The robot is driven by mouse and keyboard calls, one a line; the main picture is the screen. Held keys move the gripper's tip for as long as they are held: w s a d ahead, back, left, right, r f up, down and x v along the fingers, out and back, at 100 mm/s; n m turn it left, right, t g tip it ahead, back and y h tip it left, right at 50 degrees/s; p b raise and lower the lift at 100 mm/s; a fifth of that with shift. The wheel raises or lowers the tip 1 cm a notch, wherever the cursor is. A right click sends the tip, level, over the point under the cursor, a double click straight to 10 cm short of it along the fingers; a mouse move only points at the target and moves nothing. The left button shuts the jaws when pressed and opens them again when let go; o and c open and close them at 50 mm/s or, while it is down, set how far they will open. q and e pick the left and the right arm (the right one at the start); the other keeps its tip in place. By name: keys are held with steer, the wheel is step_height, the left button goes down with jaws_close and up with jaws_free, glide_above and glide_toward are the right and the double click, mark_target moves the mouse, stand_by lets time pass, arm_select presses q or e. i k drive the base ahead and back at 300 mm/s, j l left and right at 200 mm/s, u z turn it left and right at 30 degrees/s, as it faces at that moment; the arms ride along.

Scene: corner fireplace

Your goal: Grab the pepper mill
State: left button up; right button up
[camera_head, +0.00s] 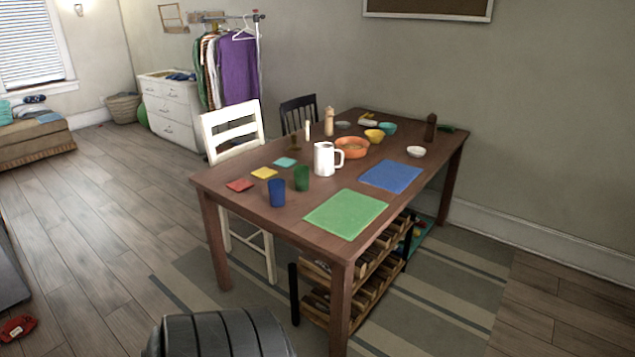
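Two mill-shaped objects stand upright on the brown wooden table (228,184). A dark brown mill (430,127) is near the table's far right end, behind a small white bowl. A pale wooden mill (329,121) is near the back edge, behind the orange bowl. I cannot tell from their looks alone which is the pepper mill. Neither of my grippers is in view, and nothing is touching either mill.
A white pitcher (324,160), orange bowl (352,148), blue cup (277,193), green cup (301,178), green mat (346,213) and blue mat (391,175) are on the table. White (232,128) and black (298,112) chairs stand behind. Floor at left is mostly clear.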

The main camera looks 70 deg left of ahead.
mark_target(429, 138)
steer(key=u, duration=1.75)
